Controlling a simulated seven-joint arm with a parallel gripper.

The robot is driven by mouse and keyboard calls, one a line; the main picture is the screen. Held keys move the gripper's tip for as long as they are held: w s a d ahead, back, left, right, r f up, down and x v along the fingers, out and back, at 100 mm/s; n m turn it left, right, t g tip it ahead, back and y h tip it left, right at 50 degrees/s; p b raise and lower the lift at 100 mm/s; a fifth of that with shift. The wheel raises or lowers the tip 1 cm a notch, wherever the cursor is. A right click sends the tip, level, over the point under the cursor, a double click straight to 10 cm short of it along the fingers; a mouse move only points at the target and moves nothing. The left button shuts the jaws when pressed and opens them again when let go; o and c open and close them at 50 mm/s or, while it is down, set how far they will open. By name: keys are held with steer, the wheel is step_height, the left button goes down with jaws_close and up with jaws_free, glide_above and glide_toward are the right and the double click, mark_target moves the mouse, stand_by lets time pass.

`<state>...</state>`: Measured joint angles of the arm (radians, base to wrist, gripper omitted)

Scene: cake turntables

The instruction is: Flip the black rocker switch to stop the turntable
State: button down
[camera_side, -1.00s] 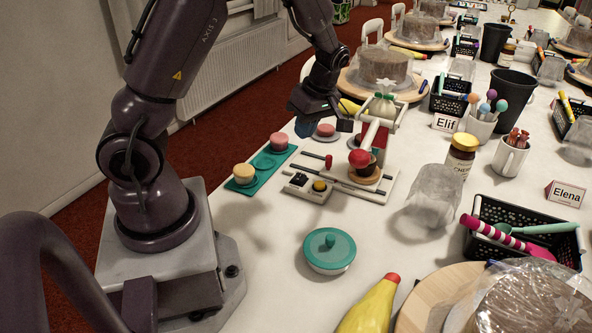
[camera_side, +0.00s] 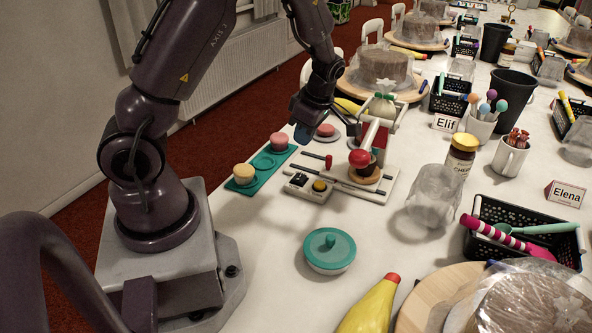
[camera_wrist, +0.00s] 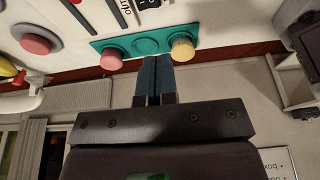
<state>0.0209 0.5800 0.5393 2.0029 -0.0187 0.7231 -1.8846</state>
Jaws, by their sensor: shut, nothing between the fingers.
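The black rocker switch (camera_side: 298,180) sits on a small white box beside a yellow round button (camera_side: 320,186), on a white base plate in the side view. In the wrist view part of the black switch (camera_wrist: 149,3) shows at the top edge, next to partly cut-off lettering. A small round brown platform (camera_side: 365,180) is on the same plate, under a red ball; I cannot tell whether it is turning. My gripper (camera_side: 303,134) is shut and empty, above and behind the switch box. Its blue fingers (camera_wrist: 155,74) show together in the wrist view, apart from the switch.
A teal tray (camera_side: 245,187) with yellow and pink cakes lies left of the switch. A white-and-red upright mechanism (camera_side: 374,133) stands behind it. A teal lidded bowl (camera_side: 330,250) is in front, a clear container (camera_side: 433,197) to the right. The table left of the bowl is clear.

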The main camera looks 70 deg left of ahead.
mark_target(295, 176)
steer(key=x, duration=0.9)
steer(key=shift+w+d+f, duration=0.25)
steer(key=shift+f, duration=0.75)
steer(key=shift+d+f, duration=0.1)
steer(key=shift+f, duration=0.15)
steer(key=shift+w+a+r, duration=0.3)
steer(key=shift+w+a, duration=0.2)
steer(key=shift+a, duration=0.05)
